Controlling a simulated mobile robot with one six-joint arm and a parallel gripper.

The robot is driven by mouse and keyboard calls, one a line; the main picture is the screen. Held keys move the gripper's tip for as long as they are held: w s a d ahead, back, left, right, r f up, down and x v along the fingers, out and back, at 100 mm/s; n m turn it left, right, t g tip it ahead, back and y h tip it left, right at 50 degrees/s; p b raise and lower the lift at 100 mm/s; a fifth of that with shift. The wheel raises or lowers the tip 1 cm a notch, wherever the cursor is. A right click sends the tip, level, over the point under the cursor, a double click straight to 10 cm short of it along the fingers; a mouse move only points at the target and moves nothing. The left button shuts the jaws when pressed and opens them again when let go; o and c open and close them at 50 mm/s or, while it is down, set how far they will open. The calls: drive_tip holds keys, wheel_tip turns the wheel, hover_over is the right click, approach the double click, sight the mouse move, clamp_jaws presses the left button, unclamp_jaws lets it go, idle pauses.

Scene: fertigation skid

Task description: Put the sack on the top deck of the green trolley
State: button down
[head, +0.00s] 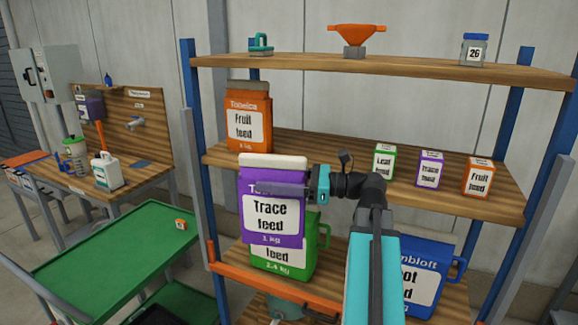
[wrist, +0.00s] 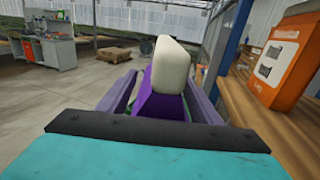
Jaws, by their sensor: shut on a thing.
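My gripper (head: 290,189) is shut on a purple Trace feed sack (head: 270,218) with a white top, held upright in front of the shelf rack. In the wrist view the sack (wrist: 168,85) sits between the two jaws (wrist: 165,108). The green trolley (head: 105,255) stands at the lower left, left of the rack and apart from the sack. Its top deck is mostly bare, with a small orange item (head: 180,224) near its far right corner. The sack hides part of a green feed jug (head: 318,245) behind it.
The rack's middle shelf (head: 330,150) holds an orange Fruit feed sack (head: 248,115) and several small boxes. A blue jug (head: 430,270) stands lower right. An orange rail (head: 270,283) crosses the rack's front. A workbench (head: 130,180) stands behind the trolley.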

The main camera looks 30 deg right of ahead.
drive_tip(key=w+a+f, duration=0.3)
drive_tip(key=a+f, duration=0.4)
drive_tip(key=f, duration=0.3)
drive_tip(key=w+a+f+n+g+b, duration=0.1)
drive_tip(key=w+a+f, duration=0.2)
drive_tip(key=a+f, duration=0.4)
drive_tip(key=w+a+f+y+b, duration=0.1)
drive_tip(key=w+a+f, duration=0.2)
drive_tip(key=f, duration=1)
drive_tip(key=a, duration=0.3)
drive_tip(key=shift+a+f+g, duration=0.25)
drive_tip(key=shift+a+g, duration=0.15)
drive_tip(key=shift+d, duration=0.1)
